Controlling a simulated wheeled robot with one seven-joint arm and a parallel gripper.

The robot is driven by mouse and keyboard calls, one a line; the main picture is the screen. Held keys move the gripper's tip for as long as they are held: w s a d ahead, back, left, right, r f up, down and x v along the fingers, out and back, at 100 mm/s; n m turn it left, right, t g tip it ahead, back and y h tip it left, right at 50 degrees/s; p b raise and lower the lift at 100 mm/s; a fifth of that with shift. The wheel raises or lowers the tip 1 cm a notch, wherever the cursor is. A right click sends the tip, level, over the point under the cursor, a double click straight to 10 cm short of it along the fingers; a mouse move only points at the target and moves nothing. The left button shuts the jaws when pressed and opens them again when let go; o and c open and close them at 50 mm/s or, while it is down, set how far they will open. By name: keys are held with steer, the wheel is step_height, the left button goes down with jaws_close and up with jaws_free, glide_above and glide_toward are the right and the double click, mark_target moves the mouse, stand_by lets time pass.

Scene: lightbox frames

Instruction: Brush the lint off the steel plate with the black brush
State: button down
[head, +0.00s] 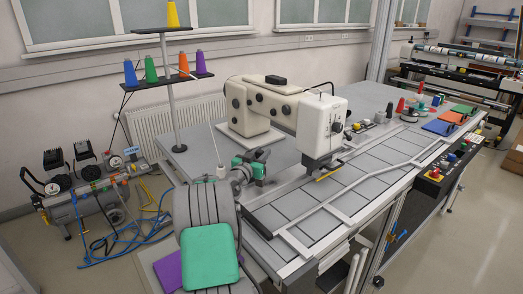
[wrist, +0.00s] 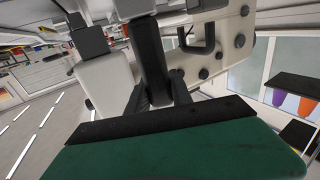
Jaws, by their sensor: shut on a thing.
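My gripper (head: 262,156) reaches over the near left part of the work table, in front of the cream sewing machine (head: 262,108). In the wrist view, my gripper (wrist: 160,88) is shut on a long black thing (wrist: 150,58), which looks like the black brush. Its far end points away from the camera, toward the top of the picture. I cannot make out the brush in the head view. The machine's head also shows in the wrist view (wrist: 110,82). I cannot tell which surface is the steel plate, and no lint shows clearly.
A thread stand (head: 172,95) with coloured spools stands behind my arm. A compressor (head: 88,195) with blue hoses is on the floor at left. Blue and orange pads (head: 438,127) and small knobs crowd the table's right end. The tiled front tabletop (head: 345,190) is mostly clear.

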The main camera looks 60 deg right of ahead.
steer(key=shift+f+b, duration=0.95)
steer(key=shift+b, duration=0.3)
stand_by(0.4)
steer(key=s+d+b, duration=0.5)
steer(key=d+b, duration=0.1)
steer(key=d, duration=0.4)
steer(key=shift+f, duration=0.15)
stand_by(0.6)
